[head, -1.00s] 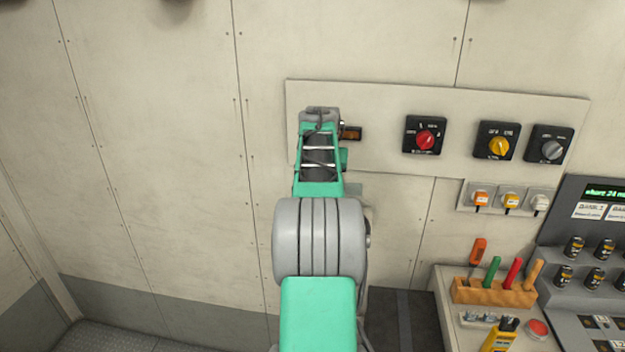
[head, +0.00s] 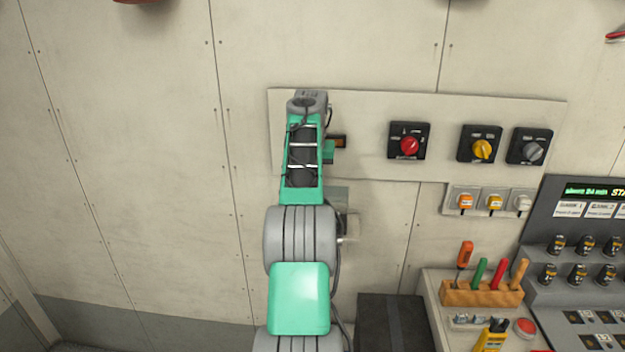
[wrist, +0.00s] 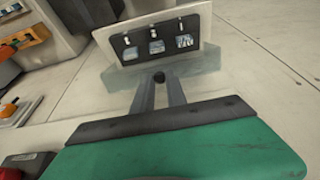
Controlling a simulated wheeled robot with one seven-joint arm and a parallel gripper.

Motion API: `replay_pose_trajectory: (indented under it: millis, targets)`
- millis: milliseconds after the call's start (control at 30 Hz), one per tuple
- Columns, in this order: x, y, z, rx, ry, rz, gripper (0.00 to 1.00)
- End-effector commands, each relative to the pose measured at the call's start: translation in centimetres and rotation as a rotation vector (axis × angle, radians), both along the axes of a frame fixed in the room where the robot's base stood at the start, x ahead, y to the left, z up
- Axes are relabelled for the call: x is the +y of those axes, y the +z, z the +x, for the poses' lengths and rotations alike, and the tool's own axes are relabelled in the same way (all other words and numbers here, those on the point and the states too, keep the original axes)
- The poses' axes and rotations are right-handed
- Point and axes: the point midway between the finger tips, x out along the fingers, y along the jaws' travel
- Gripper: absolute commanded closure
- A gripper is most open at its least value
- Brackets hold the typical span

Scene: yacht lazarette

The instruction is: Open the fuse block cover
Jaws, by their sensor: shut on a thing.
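In the wrist view the fuse block (wrist: 190,28) is a pale plate with a black inset holding several small fuses. Its clear cover (wrist: 200,76) shows as a see-through sheet between the block and my gripper, standing out from the block's face. My gripper (wrist: 159,82) is shut on a small dark knob (wrist: 158,76) at the cover's edge. In the head view my arm hides the gripper and most of the block; a see-through piece of the cover (head: 339,197) shows just right of the arm. How far the cover is swung is hard to tell.
A wall panel carries red (head: 409,146), yellow (head: 482,149) and grey (head: 532,152) rotary switches to the right of my arm. Below are plugged sockets (head: 494,202), a wooden tool rack (head: 480,293) and a console (head: 580,230). The wall left of my arm is clear.

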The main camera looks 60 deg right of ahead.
Motion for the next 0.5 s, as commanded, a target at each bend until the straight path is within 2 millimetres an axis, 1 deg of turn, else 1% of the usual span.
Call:
replay_pose_trajectory:
  millis: [33, 100, 133, 300, 367, 500]
  targets:
    - [0.08, -0.35, 0.01, 0.004, 0.001, 0.006, 1.0]
    - [0.06, -0.37, -0.01, 0.004, 0.001, 0.006, 1.0]
    - [0.06, -0.37, -0.02, 0.004, 0.001, 0.006, 0.8]
    - [0.03, -0.24, -0.03, 0.002, 0.0, 0.004, 0.66]
    - [0.02, -0.21, -0.03, 0.002, 0.0, 0.004, 0.62]
    - [0.03, -0.16, -0.01, 0.001, 0.0, 0.003, 0.62]
